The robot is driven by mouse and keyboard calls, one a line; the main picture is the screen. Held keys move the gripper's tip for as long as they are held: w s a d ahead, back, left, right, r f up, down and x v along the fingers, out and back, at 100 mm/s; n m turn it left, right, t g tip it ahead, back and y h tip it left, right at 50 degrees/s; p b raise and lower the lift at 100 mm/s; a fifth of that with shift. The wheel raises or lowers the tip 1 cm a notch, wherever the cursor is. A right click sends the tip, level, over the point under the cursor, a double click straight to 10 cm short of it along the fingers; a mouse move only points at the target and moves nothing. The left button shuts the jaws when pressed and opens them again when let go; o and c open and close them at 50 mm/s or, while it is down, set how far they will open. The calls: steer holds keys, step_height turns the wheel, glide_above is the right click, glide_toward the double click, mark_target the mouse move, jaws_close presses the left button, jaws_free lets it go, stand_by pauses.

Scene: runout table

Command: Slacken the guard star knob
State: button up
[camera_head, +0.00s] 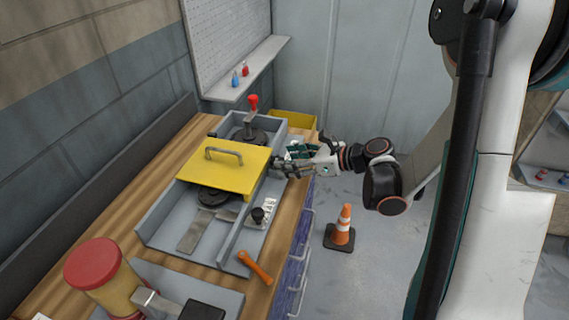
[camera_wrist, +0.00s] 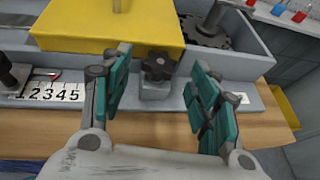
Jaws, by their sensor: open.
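The guard star knob (camera_wrist: 159,66) is dark and lobed, and sits on a grey block (camera_wrist: 156,90) at the front edge of the yellow guard (camera_wrist: 105,25) in the wrist view. My gripper (camera_wrist: 165,95) is open, with one teal-padded finger on each side of the knob and block. The fingers appear apart from the knob, and nothing is between them in their grip.
A numbered scale plate (camera_wrist: 50,91) with a black knob (camera_wrist: 8,75) lies left of the block. A red-topped lever (camera_head: 252,104) stands behind the guard. An orange-handled tool (camera_head: 255,268) lies near the table's front. A yellow bin (camera_head: 293,121) is at the back right, and a traffic cone (camera_head: 343,225) stands on the floor.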

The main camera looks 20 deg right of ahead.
steer(key=shift+x, duration=1.15)
steer(key=c, duration=1.1)
steer(key=shift+o, duration=0.2)
steer(key=shift+w+d+n+g+y+b, duration=0.2)
steer(key=shift+n+g+y+b, duration=0.15)
steer(key=shift+n+g+y, duration=0.5)
steer(key=shift+w+d+n+g+y, duration=0.15)
steer(key=shift+n+g+y, duration=0.3)
steer(key=shift+n+g, duration=0.7)
steer(key=shift+w+a+n+g+y, duration=0.15)
steer(key=shift+n+g+y, duration=0.25)
steer(key=shift+n+g, duration=0.65)
steer(key=shift+d, duration=0.1)
